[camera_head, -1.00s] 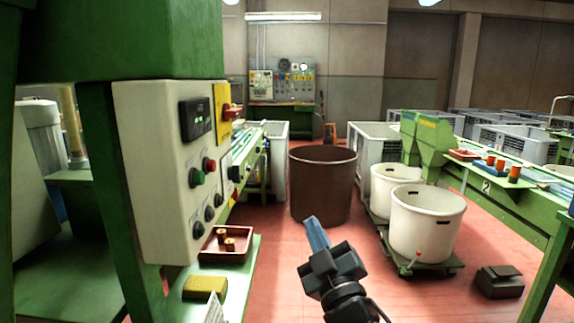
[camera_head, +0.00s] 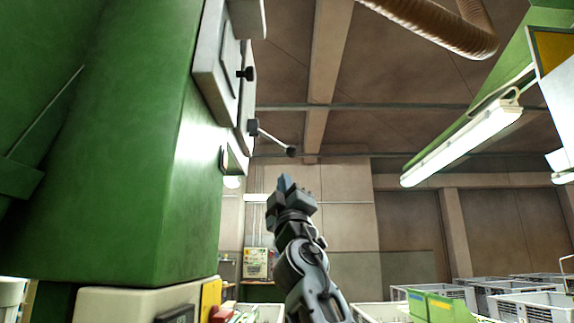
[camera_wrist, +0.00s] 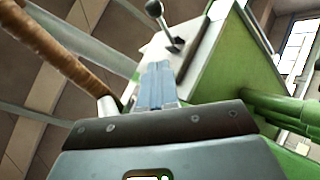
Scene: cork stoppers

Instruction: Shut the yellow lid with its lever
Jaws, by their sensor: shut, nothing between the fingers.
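A lever (camera_head: 273,137) with a dark ball knob sticks out to the right from pale fittings on the side of the green machine (camera_head: 140,150). The lever (camera_wrist: 165,27) also shows at the top of the wrist view, beyond my fingertips. My gripper (camera_head: 285,183) is raised, shut and empty, and appears below the knob in the head view. In the wrist view my gripper's blue-grey fingers (camera_wrist: 157,75) are together and point toward the lever's base, apart from it as far as I can tell. I cannot make out a yellow lid on this machine.
A pale box (camera_head: 215,65) with a black knob stands out from the machine's side above the lever. A brown hose (camera_head: 440,25) and a lamp (camera_head: 460,145) hang at upper right. Grey crates (camera_head: 490,295) stand far right. The air right of my gripper looks clear.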

